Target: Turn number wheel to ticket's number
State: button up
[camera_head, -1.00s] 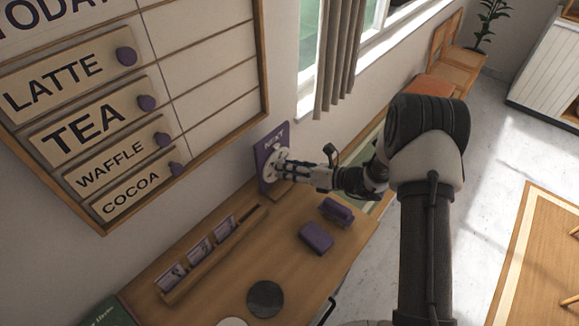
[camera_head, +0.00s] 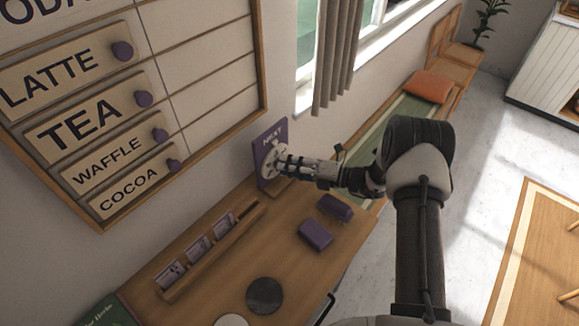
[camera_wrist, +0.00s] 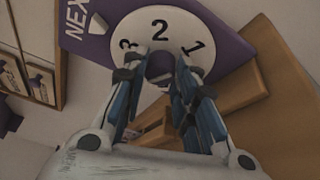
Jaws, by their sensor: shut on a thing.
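The purple NEXT board (camera_head: 258,138) stands upright at the back of the counter against the wall. It carries a white number wheel (camera_head: 265,156). In the wrist view the wheel (camera_wrist: 190,25) shows a 2 near the top, a 1 to its right and a partly covered digit, seemingly 3, to its left. A pale pointer (camera_wrist: 98,24) on the board is beside the wheel's left edge, nearest that covered digit. My gripper (camera_head: 284,162) is at the wheel, its fingers (camera_wrist: 160,72) shut around the dark central knob (camera_wrist: 159,62). I cannot make out a ticket's number.
A wooden rack (camera_head: 205,262) with several purple cards lies left on the counter. Two purple blocks (camera_head: 315,234) (camera_head: 335,207) and a dark disc (camera_head: 264,296) lie nearer. A menu board (camera_head: 205,60) hangs above; a curtain (camera_head: 338,50) hangs beside the window.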

dwell(0.4)
jog(key=o, duration=1)
jog(key=shift+o, duration=0.2)
jog(key=v, duration=1.2)
